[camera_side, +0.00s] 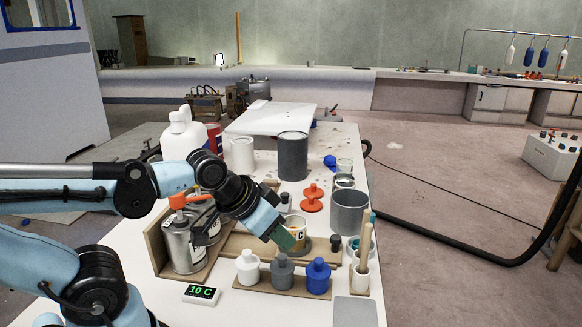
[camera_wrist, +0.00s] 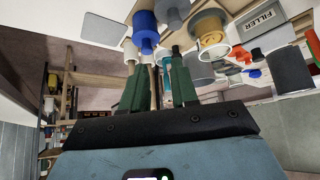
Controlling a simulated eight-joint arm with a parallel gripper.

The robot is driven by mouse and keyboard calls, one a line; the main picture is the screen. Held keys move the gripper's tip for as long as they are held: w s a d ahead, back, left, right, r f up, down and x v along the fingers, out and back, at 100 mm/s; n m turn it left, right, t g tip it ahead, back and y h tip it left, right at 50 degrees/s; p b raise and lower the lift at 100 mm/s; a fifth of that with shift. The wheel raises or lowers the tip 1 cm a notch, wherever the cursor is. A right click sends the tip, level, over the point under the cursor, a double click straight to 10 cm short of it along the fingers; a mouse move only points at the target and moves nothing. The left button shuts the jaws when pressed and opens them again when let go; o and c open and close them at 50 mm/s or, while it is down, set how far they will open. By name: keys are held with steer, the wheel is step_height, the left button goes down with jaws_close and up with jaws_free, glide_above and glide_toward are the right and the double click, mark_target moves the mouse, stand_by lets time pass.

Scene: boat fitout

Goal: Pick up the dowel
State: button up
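Light wooden dowel-like sticks (camera_side: 366,240) stand upright in a white holder (camera_side: 361,278) at the right front of the bench. I cannot tell which of them is the dowel. In the wrist view, a tan stick (camera_wrist: 154,88) shows between my fingers, at a distance I cannot judge. My gripper (camera_side: 287,240) has green fingers and points down and right, left of the sticks, near a cream and yellow can (camera_side: 296,229). In the wrist view my gripper (camera_wrist: 156,88) has its fingers apart, with no clear contact on anything.
White, grey and blue bottles (camera_side: 282,271) stand on a wooden strip in front. A grey can (camera_side: 349,211) is behind the sticks. A timer-like display (camera_side: 201,294) and grey plate (camera_side: 355,311) lie near the front.

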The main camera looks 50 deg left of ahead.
steer(key=w+d+r+m+g, duration=0.2)
steer(key=w+r+g, duration=0.15)
steer(key=w, duration=0.55)
steer(key=w+d+r+m+g, duration=0.25)
steer(key=w+r, duration=0.25)
steer(key=w, duration=0.3)
steer(key=shift+h, duration=0.3)
steer(key=f, duration=0.4)
steer(key=w+f, duration=0.1)
steer(key=f, duration=0.3)
steer(key=w+f, duration=0.1)
steer(key=f, duration=0.3)
steer(key=shift+d, duration=0.2)
jaws_close()
